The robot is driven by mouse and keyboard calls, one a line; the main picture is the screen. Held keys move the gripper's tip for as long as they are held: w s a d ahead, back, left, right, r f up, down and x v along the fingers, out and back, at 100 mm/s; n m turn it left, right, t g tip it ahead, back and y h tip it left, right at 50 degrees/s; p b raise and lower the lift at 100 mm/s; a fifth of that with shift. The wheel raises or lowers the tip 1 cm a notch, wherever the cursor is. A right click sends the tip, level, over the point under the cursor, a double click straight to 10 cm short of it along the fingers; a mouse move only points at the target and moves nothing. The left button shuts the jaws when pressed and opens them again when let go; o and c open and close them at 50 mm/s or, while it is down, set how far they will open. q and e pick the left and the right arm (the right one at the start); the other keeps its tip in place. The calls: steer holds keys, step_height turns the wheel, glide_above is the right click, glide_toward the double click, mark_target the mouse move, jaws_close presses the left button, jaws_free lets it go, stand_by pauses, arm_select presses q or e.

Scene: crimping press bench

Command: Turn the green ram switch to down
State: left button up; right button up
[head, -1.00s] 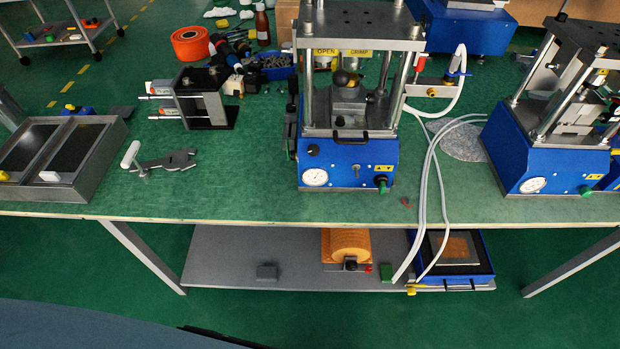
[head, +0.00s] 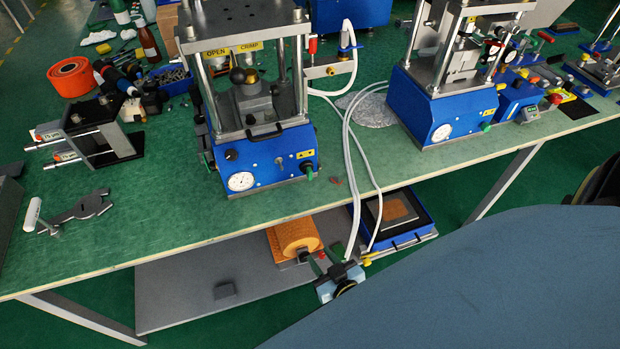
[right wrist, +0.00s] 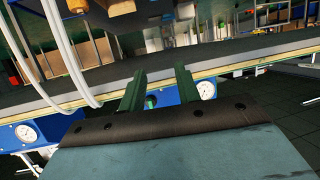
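The green ram switch (head: 308,171) is a small green knob low on the right of the near blue press's (head: 265,160) front face. Yellow arrow labels sit just above it. The knob is too small to tell which way it points. My right gripper (head: 326,264) is in front of and below the table edge, apart from the switch. In the right wrist view its two dark green fingers (right wrist: 162,73) are spread with nothing between their tips. A green knob (right wrist: 150,101) shows behind and between them, near a white gauge. My left gripper is not in view.
White hoses (head: 349,165) hang over the table edge right of the switch. A second blue press (head: 440,110), also with a green knob, stands to the right.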

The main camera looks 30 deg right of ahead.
mark_target(312, 176)
steer(key=w+d+r+m+t+h, duration=0.1)
steer(key=w+d+r+t+h, duration=0.1)
steer(key=r, duration=0.4)
steer(key=w+d+r+m+t+h, duration=0.1)
steer(key=d+r, duration=0.1)
steer(key=r, duration=0.3)
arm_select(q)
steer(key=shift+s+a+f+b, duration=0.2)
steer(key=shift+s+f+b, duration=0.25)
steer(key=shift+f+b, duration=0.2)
arm_select(e)
steer(key=x, duration=1.3)
steer(key=shift+r, duration=0.25)
steer(key=shift+c, duration=0.4)
steer(key=c, duration=0.6)
steer(key=shift+o, duration=0.2)
steer(key=shift+m, duration=0.5)
steer(key=m, duration=0.4)
steer(key=shift+d+m, duration=0.15)
steer(key=shift+m, duration=0.25)
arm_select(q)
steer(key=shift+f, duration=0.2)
arm_select(e)
steer(key=m, duration=0.6)
steer(key=shift+s+f, duration=0.1)
steer(key=shift+f, duration=0.05)
